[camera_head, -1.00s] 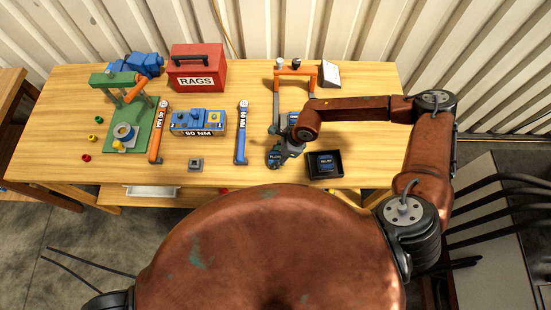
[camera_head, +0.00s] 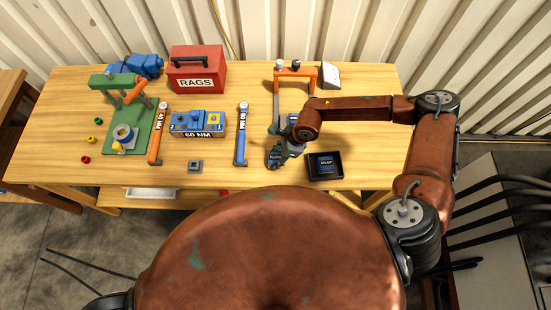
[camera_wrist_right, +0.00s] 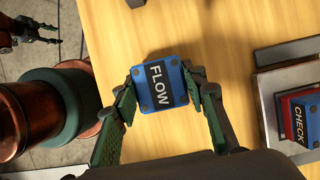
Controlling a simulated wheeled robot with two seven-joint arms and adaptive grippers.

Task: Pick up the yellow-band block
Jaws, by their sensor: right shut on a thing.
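My right gripper (camera_wrist_right: 163,95) is shut on a blue block (camera_wrist_right: 155,75) with a black FLOW label, one finger on each side, in the right wrist view. No yellow band shows on its visible top face; its sides are hidden. In the head view the right gripper (camera_head: 276,158) is over the table's front part, left of the dark tray; I cannot tell whether the block touches the table. My left gripper (camera_wrist_right: 42,32) shows small in the right wrist view, fingers apart and empty, off the table.
A blue CHECK block (camera_wrist_right: 302,117) sits on a grey base beyond the held block. A dark tray (camera_head: 341,173) holds another labelled block. An orange frame (camera_head: 296,72), a blue-handled wrench (camera_head: 242,135), a 60 NM block (camera_head: 198,123) and a red RAGS box (camera_head: 197,70) stand around.

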